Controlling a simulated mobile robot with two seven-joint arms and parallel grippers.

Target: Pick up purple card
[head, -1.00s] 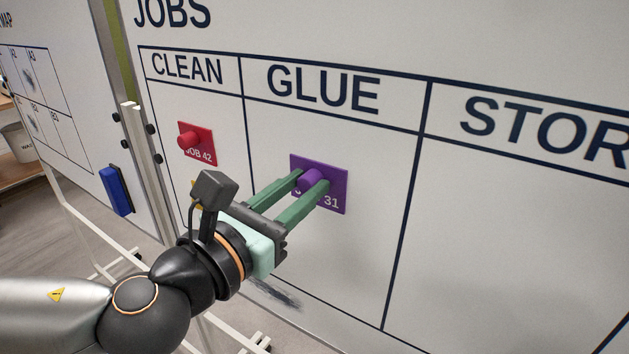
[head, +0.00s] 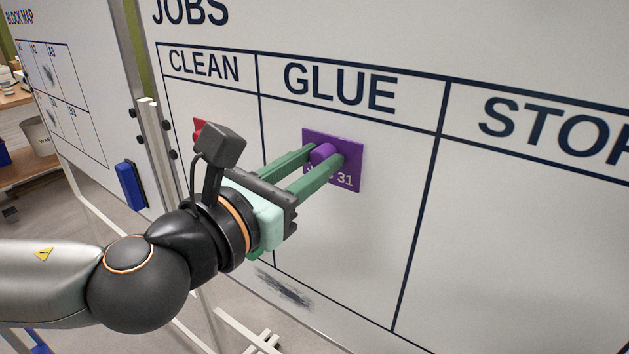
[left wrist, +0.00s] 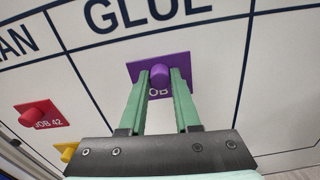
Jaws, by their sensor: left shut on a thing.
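The purple card (head: 347,174) is a square plate marked 31 with a purple knob (head: 322,153) on its front. It is in the GLUE column of the whiteboard; I cannot tell whether it touches the board. My left gripper (head: 322,160) has its green fingers shut on the knob, one on each side. In the left wrist view the purple card (left wrist: 140,70) shows behind the fingertips, with the knob (left wrist: 159,74) between them. The fingers hide part of the card's lettering. My right gripper is not in view.
A red card (left wrist: 48,115) marked JOB 42 is in the CLEAN column, mostly hidden by my left arm in the head view. A yellow card (left wrist: 69,151) shows below it in the wrist view. A blue eraser (head: 130,186) hangs at the left. The STORE column is clear.

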